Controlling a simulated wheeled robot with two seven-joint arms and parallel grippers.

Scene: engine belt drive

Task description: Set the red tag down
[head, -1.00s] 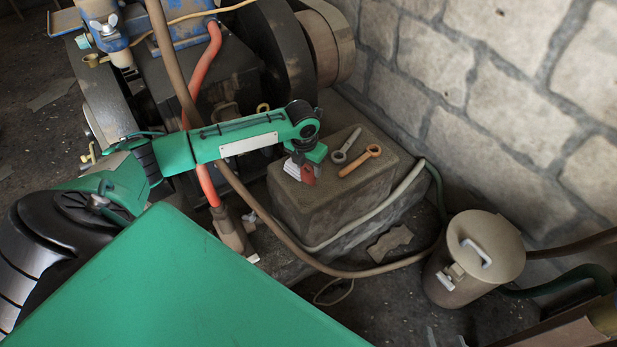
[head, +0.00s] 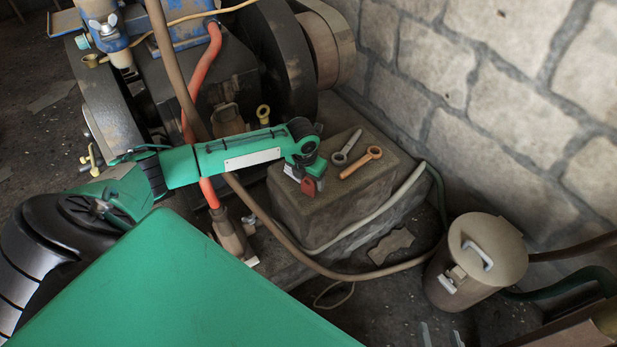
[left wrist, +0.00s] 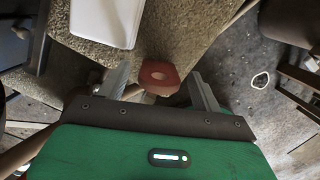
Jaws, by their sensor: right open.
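The red tag (head: 309,186) is at my left gripper (head: 305,177), by the front left edge of the stone block (head: 345,208). In the left wrist view the red tag (left wrist: 159,76) lies between the two fingers of my left gripper (left wrist: 160,78), with its round hole showing. The fingers stand apart, with narrow gaps seeming to show on both sides of the tag. I cannot tell whether they touch it or what the tag rests on. My right gripper is in neither view.
A grey wrench (head: 346,147) and an orange wrench (head: 361,162) lie on the block behind the tag. A pale hose (head: 372,222) runs along the block. A lidded can (head: 474,262) stands at the right. The stone wall (head: 480,90) is behind.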

